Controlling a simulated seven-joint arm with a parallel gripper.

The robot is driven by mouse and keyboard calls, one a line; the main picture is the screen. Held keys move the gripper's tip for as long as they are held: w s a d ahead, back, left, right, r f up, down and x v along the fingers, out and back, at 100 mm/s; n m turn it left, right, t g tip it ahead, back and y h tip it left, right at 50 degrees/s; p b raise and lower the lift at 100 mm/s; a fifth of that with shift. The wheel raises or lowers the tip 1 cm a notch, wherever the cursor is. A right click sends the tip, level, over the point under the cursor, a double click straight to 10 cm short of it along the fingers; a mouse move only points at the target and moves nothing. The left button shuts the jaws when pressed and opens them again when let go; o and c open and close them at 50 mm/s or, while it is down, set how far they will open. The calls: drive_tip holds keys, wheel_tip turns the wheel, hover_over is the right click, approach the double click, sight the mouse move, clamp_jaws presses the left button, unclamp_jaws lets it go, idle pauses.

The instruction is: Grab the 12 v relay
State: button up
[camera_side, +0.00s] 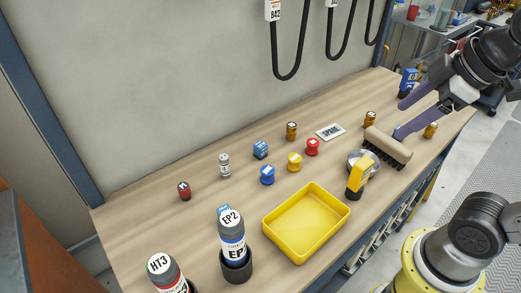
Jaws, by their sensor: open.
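No label reading 12 V relay can be made out from here. A small blue cube-shaped part (261,150) with a pale marking stands at the back middle of the wooden bench and may be a relay. A larger blue box (408,82) stands at the far right end. My gripper (399,121) has purple fingers spread apart, with nothing seen between them. It is above the right part of the bench, near a wooden-backed brush (388,148), well right of the small blue cube.
A yellow tray (268,228) sits empty at the front. The EP2 bottle (232,240) and HT3 bottle (160,265) stand front left. Red, blue, yellow and brown caps or small cans stand around the middle. A yellow-black tool (359,176) stands by a round metal dish. Cables hang behind.

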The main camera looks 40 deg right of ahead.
drive_tip(key=w+a+r+n+g, duration=0.1)
drive_tip(key=w+r+n, duration=0.4)
drive_tip(key=w, duration=0.4)
drive_tip(key=n+g, duration=0.5)
drive_tip(key=n, duration=0.3)
hover_over(260, 144)
drive_tip(key=f, duration=2.3)
drive_tip(key=shift+s+d+f, duration=0.1)
drive_tip(key=shift+s+f, duration=0.3)
drive_tip(key=shift+w+f, duration=0.15)
drive_tip(key=shift+f, duration=1.45)
drive_tip(key=shift+w+f, duration=0.15)
drive_tip(key=shift+f, duration=1.45)
clamp_jaws()
